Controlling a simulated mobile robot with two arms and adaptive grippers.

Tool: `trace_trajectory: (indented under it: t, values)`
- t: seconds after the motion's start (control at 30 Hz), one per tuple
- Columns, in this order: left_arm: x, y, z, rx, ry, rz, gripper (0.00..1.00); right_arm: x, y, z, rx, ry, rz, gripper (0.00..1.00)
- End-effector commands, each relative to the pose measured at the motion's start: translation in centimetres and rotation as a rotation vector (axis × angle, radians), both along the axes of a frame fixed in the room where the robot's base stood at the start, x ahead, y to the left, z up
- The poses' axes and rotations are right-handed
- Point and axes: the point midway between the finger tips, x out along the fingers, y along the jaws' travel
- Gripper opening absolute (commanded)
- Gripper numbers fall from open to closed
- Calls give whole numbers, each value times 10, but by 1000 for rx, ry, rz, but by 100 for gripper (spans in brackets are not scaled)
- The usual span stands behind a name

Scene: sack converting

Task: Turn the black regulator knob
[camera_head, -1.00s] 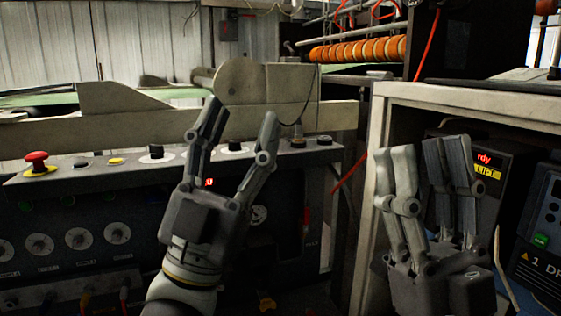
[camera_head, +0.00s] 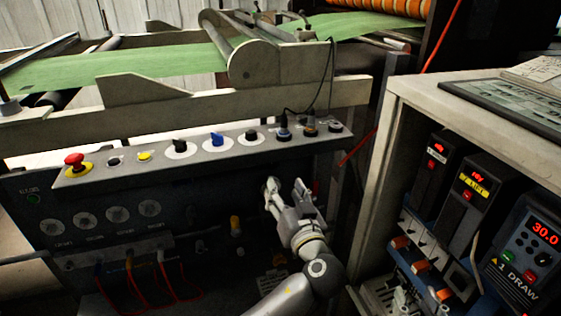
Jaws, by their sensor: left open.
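Several black knobs stand on the sloped top of the grey control console (camera_head: 100,172). One black knob (camera_head: 180,146) is on a white disc, another black knob (camera_head: 252,136) is right of a blue one, and one more black knob (camera_head: 335,127) is at the right end. I cannot tell which is the regulator knob. My left gripper (camera_head: 284,184) is open in front of the console's dark front face, below the ledge. It hides part of that face, and I see nothing between its fingers. My right gripper is out of view.
A red emergency button (camera_head: 74,160) is at the ledge's left end. A cabinet with lit controllers (camera_head: 475,185) stands at right. A green belt (camera_head: 130,66) runs behind.

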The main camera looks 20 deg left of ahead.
Motion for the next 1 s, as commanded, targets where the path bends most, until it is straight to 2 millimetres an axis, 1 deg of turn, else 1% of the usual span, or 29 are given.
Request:
trace_trajectory:
  t: [0.17, 0.3, 0.4, 0.5, 0.7, 0.97, 1.0]
  values:
    - [27, 17, -1, 3, -3, 2, 50, 5, 4, 15, 23, -91, 6, 40]
    - [50, 31, -1, 3, -2, 0, 50, 7, 7, 33, 46, -185, 13, 40]
    - [65, 41, 0, 3, -2, 0, 50, 8, 9, 45, 63, -247, 17, 40]
    - [75, 46, -1, 2, -1, -2, 50, 8, 10, 54, 75, -296, 19, 40]
    - [85, 52, 0, -1, 0, -3, 50, 7, 11, 64, 88, -342, 22, 40]
    - [85, 52, 0, -1, 0, -4, 50, 7, 11, 65, 88, -346, 22, 40]
    - [85, 52, 0, -1, 0, -4, 45, 7, 11, 65, 88, -346, 22, 40]
